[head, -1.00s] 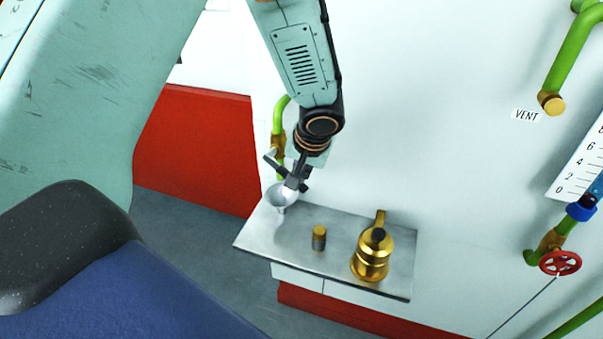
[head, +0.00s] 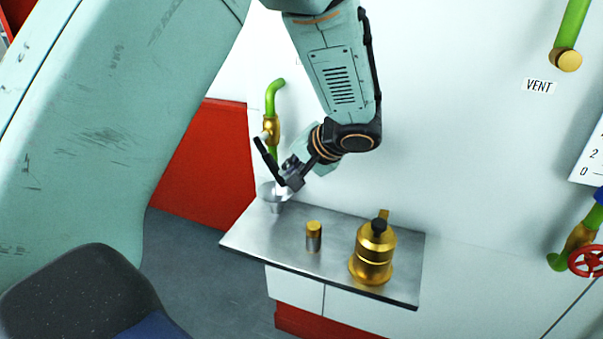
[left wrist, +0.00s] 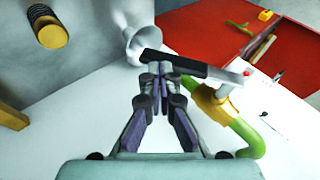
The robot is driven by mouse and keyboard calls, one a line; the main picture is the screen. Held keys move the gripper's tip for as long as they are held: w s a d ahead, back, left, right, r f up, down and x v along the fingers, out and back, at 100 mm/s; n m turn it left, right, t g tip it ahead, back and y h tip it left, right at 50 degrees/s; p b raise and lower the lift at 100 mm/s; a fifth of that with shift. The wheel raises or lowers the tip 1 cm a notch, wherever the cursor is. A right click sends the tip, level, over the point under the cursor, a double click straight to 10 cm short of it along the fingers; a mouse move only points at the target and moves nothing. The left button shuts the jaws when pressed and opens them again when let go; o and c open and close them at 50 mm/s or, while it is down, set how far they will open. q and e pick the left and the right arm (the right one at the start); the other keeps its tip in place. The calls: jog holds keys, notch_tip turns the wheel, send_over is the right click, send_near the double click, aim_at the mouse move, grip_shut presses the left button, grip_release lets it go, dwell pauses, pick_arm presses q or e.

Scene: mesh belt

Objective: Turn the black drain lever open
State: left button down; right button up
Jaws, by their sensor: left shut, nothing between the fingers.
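The black drain lever (head: 268,160) sits on a brass valve (head: 271,128) on a green pipe and slopes down to the right in the head view. In the left wrist view the lever (left wrist: 190,65) runs from a pale pivot at the brass valve (left wrist: 214,102) to a free end over my fingertips. My left gripper (head: 291,180) is shut and empty, with its tips (left wrist: 158,72) right by the lever's free end; I cannot tell whether they touch. My right gripper is not in view.
A metal funnel (head: 272,193) is just below the lever. A steel shelf (head: 260,236) carries a small brass-topped cylinder (head: 313,237) and a brass pot (head: 373,255). A red valve wheel (head: 588,261) is far right. A white wall stands behind.

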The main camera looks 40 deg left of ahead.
aim_at(277, 176)
pick_arm(q)
jog(key=shift+s+a+f+m+y+b, duration=0.15)
jog(key=shift+a+f+y+b, duration=0.6)
jog(key=shift+b, duration=1.1)
jog(key=shift+s+a+f+m+y+b, duration=0.15)
jog(key=shift+a+f+y+b, duration=0.55)
jog(key=shift+b, duration=1.15)
jog(key=shift+d+r, duration=0.1)
jog(key=shift+r, duration=0.05)
notch_tip(277, 176, up, 10)
jog(key=shift+s, duration=0.1)
